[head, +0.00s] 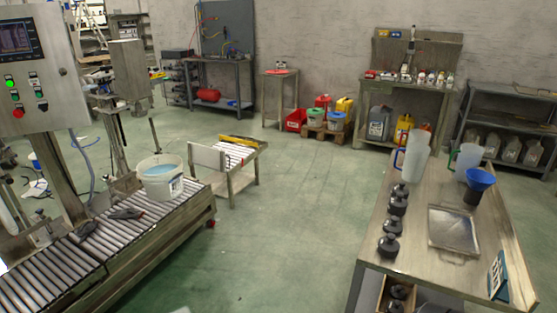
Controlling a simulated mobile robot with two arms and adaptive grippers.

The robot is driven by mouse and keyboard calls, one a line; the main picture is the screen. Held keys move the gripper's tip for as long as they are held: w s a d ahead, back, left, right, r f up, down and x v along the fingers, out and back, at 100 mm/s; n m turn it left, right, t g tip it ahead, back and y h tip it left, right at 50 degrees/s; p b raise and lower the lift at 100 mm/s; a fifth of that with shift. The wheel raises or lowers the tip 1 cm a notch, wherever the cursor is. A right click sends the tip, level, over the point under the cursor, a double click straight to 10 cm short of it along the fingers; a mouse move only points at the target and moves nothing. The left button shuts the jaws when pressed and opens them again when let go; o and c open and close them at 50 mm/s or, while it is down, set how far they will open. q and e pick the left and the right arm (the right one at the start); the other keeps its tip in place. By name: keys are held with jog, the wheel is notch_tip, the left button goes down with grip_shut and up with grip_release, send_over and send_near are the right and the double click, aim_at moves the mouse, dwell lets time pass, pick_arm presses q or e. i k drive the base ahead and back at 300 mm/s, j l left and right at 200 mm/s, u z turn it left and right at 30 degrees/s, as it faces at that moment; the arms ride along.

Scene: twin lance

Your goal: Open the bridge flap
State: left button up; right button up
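A pale upright panel (208,157), which looks like the bridge flap, stands at the near left end of a short roller table (243,180). I cannot tell how it is hinged. The short table has a yellow bar (238,141) along its far edge. A gap of floor separates it from the long roller conveyor (150,246) at left. A white bucket (161,179) with light blue contents stands on the conveyor near its far end. Neither of my grippers is in view.
A control cabinet (40,70) rises at far left. Small dark items (125,213) lie on the conveyor rollers. The green floor between conveyor and workbench is clear.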

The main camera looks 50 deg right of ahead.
aim_at(215, 158)
jog(key=z, duration=1.1)
jog(key=i+j+u, duration=0.1)
jog(key=i+u, duration=0.15)
jog(key=i, duration=0.35)
jog(key=i+j, duration=0.1)
jog(key=i, duration=0.6)
jog(key=i+j+z, duration=0.1)
jog(key=i, duration=0.55)
jog(key=i+l+z, duration=0.15)
jog(key=i+z, duration=0.7)
jog(key=i+j+z, duration=0.2)
jog(key=i+z, duration=0.2)
jog(key=i+l+u, duration=0.1)
jog(key=i+u, duration=0.15)
jog(key=i, duration=0.2)
jog(key=i+l+u, duration=0.2)
jog(key=i, duration=0.2)
jog(key=i+l+u, duration=0.25)
jog(key=i, duration=0.15)
